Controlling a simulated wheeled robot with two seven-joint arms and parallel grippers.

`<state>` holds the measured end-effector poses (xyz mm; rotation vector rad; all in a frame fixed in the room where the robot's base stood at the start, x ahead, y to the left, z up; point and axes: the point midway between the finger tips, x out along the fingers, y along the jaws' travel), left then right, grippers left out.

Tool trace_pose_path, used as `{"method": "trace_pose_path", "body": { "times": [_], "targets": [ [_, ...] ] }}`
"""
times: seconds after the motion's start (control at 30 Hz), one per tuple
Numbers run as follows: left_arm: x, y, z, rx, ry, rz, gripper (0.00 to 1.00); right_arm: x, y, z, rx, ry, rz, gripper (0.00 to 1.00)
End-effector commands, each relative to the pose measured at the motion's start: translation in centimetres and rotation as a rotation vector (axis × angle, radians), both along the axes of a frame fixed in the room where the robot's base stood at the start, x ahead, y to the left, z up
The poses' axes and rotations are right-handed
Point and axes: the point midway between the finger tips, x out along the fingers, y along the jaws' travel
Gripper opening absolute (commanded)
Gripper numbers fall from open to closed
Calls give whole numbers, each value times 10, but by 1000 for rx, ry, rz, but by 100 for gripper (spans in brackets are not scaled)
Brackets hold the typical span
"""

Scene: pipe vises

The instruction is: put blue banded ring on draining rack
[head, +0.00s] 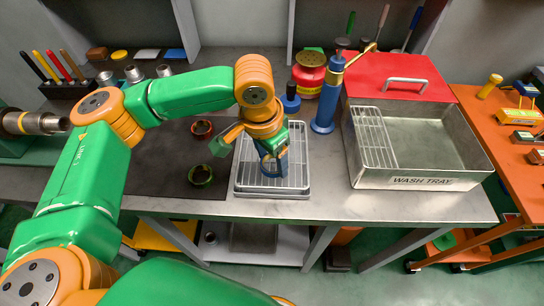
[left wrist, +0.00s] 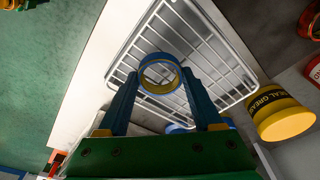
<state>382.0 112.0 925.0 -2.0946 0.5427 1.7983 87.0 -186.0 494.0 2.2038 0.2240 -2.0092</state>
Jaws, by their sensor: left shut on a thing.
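The blue banded ring (left wrist: 160,57), blue outside with a yellow band inside, is between the two blue fingertips of my left gripper (left wrist: 158,80). The white wire draining rack (left wrist: 215,55) is behind the ring in the left wrist view. In the head view the draining rack (head: 297,142) sits in a shallow tray on the bench. My left gripper (head: 273,170) points down over the rack's middle, shut on the ring. In the head view the fingers mostly hide the ring. I cannot tell the exact gap between ring and wires. My right gripper is out of view.
A dark mat left of the rack bears a red-marked ring (head: 202,129) and a green-and-yellow ring (head: 200,175). The wash tray (head: 435,180) is to the right.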

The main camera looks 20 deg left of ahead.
Motion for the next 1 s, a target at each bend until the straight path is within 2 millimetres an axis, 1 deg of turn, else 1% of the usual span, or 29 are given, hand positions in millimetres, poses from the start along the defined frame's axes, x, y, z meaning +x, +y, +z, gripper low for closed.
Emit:
{"method": "trace_pose_path", "body": {
  "times": [0.27,0.3,0.37,0.4,0.67,0.73,0.77,0.87,1.0],
  "targets": [
    [0,0,-1,0,0,1,5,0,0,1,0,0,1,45],
    [0,0,-2,-1,-1,1,70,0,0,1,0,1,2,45],
    [0,0,-2,-1,-1,1,86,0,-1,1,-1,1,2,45],
    [0,0,-2,-1,-1,1,97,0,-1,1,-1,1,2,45],
    [0,0,-2,-1,-1,1,97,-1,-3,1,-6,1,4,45],
    [1,0,1,-1,-3,1,97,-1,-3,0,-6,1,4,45],
    [0,0,6,-1,-4,2,97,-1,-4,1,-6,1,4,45],
    [-2,1,29,-2,-6,2,97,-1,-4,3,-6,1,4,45],
    [-8,4,71,-3,-7,2,97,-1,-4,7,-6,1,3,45]
  ]
}}
